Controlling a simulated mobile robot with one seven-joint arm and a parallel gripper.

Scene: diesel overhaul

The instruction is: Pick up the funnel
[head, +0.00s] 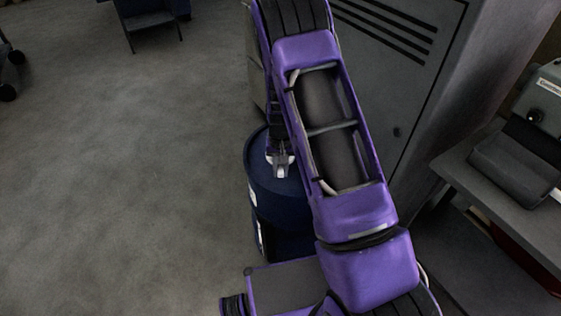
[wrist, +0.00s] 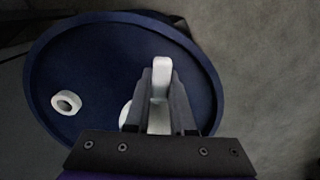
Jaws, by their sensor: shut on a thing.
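My gripper (wrist: 161,98) is shut on a white piece, the funnel (wrist: 162,66), in the wrist view. Part of the funnel stands out past the fingertips, and a rounded white part shows left of the fingers. The rest is hidden behind the gripper. In the head view, the funnel (head: 280,170) is a small white shape below my gripper (head: 279,158), over the top of a blue drum (head: 272,186). I cannot tell whether the funnel touches the drum lid (wrist: 95,60).
A white ring-shaped cap (wrist: 66,102) sits on the drum lid. A grey locker (head: 395,75) stands behind my arm. A bench (head: 500,195) with a grey machine (head: 515,160) is at the right.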

